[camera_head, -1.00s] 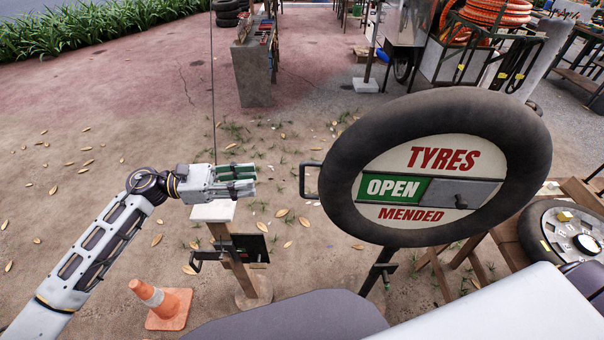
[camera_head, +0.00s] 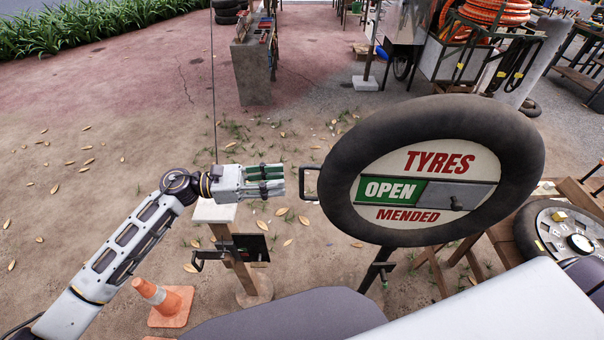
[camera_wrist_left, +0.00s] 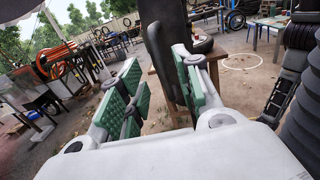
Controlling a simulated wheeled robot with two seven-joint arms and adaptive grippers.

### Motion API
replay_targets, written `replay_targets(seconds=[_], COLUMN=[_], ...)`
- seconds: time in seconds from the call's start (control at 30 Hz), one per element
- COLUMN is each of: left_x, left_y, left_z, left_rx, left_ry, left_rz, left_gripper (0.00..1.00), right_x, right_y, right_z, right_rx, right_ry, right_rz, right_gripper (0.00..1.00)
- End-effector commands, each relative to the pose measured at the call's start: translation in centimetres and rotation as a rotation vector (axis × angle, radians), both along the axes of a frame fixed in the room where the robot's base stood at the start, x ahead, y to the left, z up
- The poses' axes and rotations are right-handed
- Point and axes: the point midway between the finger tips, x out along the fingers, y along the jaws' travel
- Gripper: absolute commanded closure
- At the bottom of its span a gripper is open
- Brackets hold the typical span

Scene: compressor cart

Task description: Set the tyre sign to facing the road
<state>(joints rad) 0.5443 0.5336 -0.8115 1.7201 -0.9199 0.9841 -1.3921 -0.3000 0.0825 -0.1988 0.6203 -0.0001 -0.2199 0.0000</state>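The tyre sign (camera_head: 345,180) is a black tyre around a white panel reading TYRES, OPEN and MENDED. Its lettered face is turned toward my head camera, and it stands on a dark post (camera_head: 376,272). A dark handle (camera_head: 305,183) sticks out from its left edge. My left gripper (camera_head: 283,181) is just left of the handle, pointing at it. In the left wrist view its green-padded fingers (camera_wrist_left: 158,95) are apart, with the sign's dark tyre rim (camera_wrist_left: 165,30) ahead. I cannot tell whether they touch the handle. My right gripper is not in view.
A wooden post with a white top (camera_head: 213,212) and an orange cone (camera_head: 163,300) stand below my left arm. A wheel (camera_head: 540,225) lies on a wooden stand at right. Ground at left is open.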

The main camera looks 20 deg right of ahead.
Motion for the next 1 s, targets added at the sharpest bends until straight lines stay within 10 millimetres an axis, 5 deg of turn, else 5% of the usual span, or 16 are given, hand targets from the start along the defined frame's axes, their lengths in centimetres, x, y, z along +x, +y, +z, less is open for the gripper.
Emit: replay_targets(seconds=[0.5,1.0], left_x=[-1.1,-1.2], left_y=[-6.1,-6.9], left_z=[0.2,0.0], left_rx=[-0.001,0.0], left_ry=[0.001,0.0], left_rz=[0.001,0.001], left_gripper=[0.66,0.68], right_x=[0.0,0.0], right_y=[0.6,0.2], right_z=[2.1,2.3], right_rx=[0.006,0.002], right_ry=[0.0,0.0], right_rz=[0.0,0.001], right_gripper=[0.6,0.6])
